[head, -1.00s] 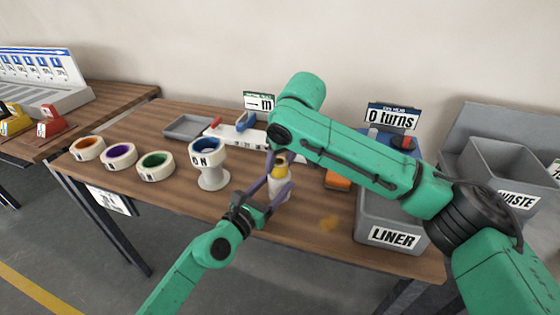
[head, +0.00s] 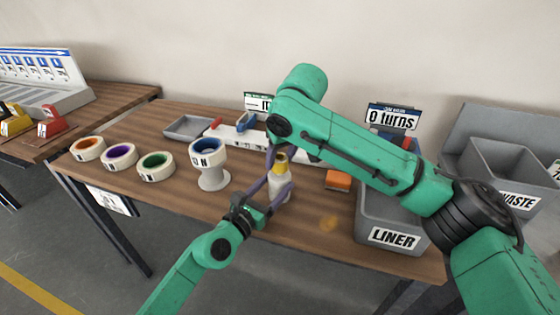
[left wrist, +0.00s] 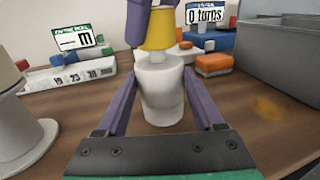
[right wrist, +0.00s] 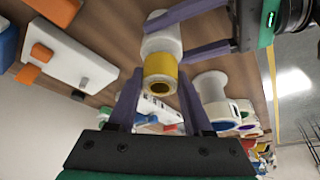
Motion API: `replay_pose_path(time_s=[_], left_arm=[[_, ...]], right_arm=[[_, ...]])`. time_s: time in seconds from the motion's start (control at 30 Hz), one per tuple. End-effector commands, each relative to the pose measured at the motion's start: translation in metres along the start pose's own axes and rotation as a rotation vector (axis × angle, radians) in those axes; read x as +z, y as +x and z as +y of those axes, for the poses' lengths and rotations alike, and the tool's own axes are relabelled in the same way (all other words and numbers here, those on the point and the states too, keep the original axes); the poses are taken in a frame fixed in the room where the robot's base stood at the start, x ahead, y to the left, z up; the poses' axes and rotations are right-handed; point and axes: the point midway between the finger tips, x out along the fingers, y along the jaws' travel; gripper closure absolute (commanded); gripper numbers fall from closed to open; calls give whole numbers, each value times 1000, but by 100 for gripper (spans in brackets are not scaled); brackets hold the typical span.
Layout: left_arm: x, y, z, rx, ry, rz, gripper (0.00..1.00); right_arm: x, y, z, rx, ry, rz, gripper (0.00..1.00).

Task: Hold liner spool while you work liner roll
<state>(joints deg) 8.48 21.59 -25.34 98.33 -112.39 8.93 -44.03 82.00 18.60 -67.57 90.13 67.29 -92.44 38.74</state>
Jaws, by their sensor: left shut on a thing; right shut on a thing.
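The liner spool (head: 279,187), a white upright cylinder, stands near the middle of the table and also shows in the left wrist view (left wrist: 161,95). The yellow liner roll (left wrist: 158,32) sits on top of it; its hollow open end faces the camera in the right wrist view (right wrist: 160,75). My left gripper (head: 276,192) is shut on the white spool, a finger on each side. My right gripper (right wrist: 158,88) is above it, shut on the yellow roll. In the head view the right arm partly hides the right fingers.
A white stand with a blue-cored roll (head: 211,160) is close on the left, with several tape rolls (head: 156,165) beyond. A grey LINER bin (head: 394,237) and an orange block (head: 338,180) are right. A sign reads 0 turns (head: 393,117). The front middle table is clear.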

Motion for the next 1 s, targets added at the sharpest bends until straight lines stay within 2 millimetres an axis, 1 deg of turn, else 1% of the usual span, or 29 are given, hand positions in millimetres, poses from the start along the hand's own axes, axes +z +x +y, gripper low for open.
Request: replay_pose_path(time_s=[0.3, 0.5, 0.9, 1.0], left_arm=[[-1, 0, 0, 0, 0, 1, 100], [-1, 0, 0, 0, 0, 1, 100], [-1, 0, 0, 0, 0, 1, 100], [-1, 0, 0, 0, 0, 1, 100]], right_arm=[[-6, -13, 0, 0, 0, 2, 100], [-8, -18, 0, 0, 0, 2, 100], [-22, -53, 0, 0, 1, 2, 100], [-24, -57, 0, 0, 0, 1, 100]])
